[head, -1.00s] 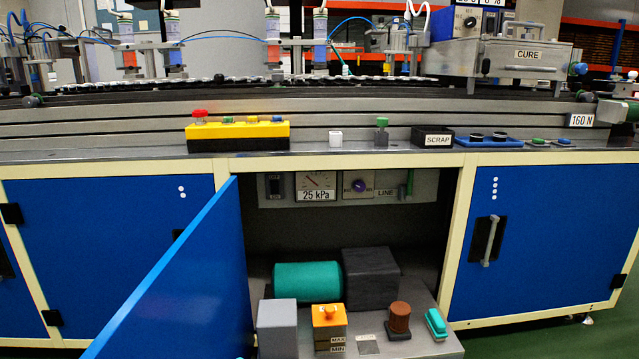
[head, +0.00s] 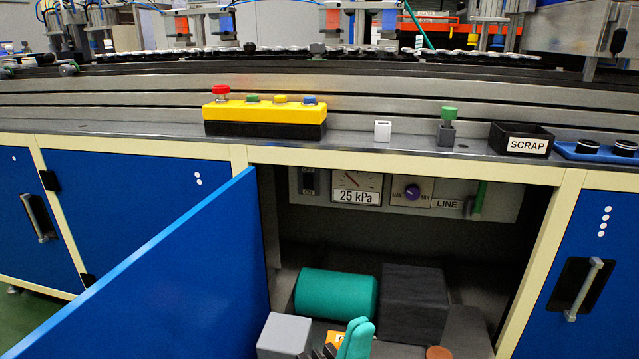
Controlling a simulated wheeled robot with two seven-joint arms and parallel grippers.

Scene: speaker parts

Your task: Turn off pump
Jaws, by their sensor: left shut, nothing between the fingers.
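The pump, a teal cylinder (head: 335,294) beside a dark block (head: 413,303), lies in the open cabinet under the bench. On the panel above it are a dark switch (head: 310,181) at the left, a gauge (head: 357,187) reading 25 kPa, a purple MAX/MIN knob (head: 412,193) and a green lever (head: 478,198) by the LINE label. The switch's position is too small to tell. My left gripper (head: 356,338), with teal fingertips, is shut and empty at the bottom of the view, below and in front of the panel. My right gripper is not in view.
The open blue door (head: 150,270) stands left of the opening. A grey block (head: 284,335) and a partly hidden orange item (head: 336,337) sit low inside. The bench edge overhangs the panel. A yellow button box (head: 264,112) and SCRAP tray (head: 520,139) are on top.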

